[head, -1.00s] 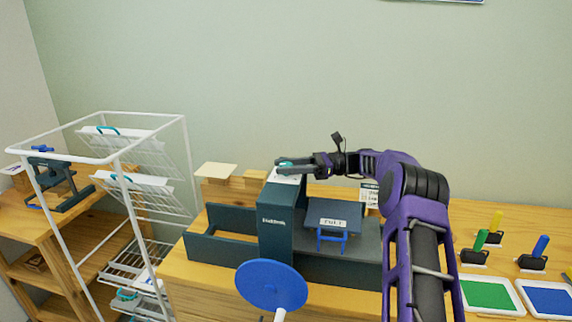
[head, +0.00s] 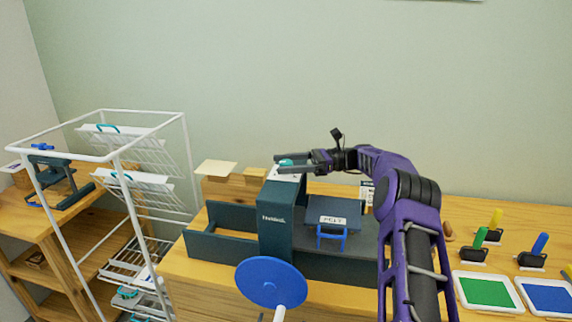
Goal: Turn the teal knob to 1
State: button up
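The teal knob (head: 286,163) is on top of the dark teal press housing (head: 275,216), on a white dial plate. Only part of it shows. My gripper (head: 278,164) reaches in from the right over the top of the housing, with its fingers pointing left. The two fingers are apart, with the knob between or just beside them; I cannot tell whether they touch it. The number that the knob points to is too small to read.
A blue disc wheel (head: 268,282) stands in front of the housing. A blue-handled block (head: 332,218) sits to its right. A white wire rack (head: 118,160) stands at left. Stampers and ink pads, one green (head: 487,291), lie at right.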

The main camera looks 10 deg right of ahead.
jog(key=d, duration=0.7)
jog(key=shift+d, duration=0.25)
dwell(0.3)
